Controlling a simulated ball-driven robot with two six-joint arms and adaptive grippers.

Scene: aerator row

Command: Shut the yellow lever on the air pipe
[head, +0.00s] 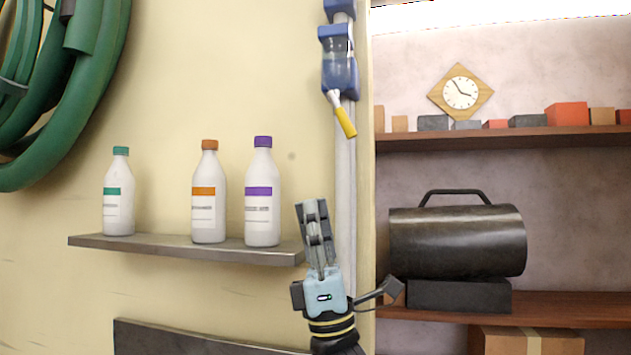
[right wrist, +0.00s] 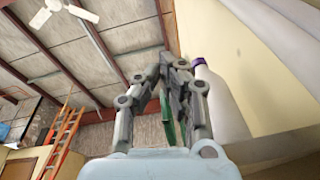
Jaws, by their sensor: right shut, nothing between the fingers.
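The yellow lever (head: 344,120) hangs from a blue valve body (head: 339,68) on the pale vertical air pipe (head: 345,185) in the head view. It slants down and slightly right, in front of the pipe. My right gripper (head: 313,206) points up below and left of the lever, clearly apart from it, with its fingers shut and empty. The shut fingers also show in the right wrist view (right wrist: 166,72), where I cannot make out the lever. My left gripper is in neither view.
A grey shelf (head: 180,248) left of my right gripper holds a purple-capped bottle (head: 262,205), an orange-capped bottle (head: 208,205) and a green-capped bottle (head: 118,205). A green hose (head: 105,60) hangs at upper left. A dark heater-like cylinder (head: 458,242) stands right.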

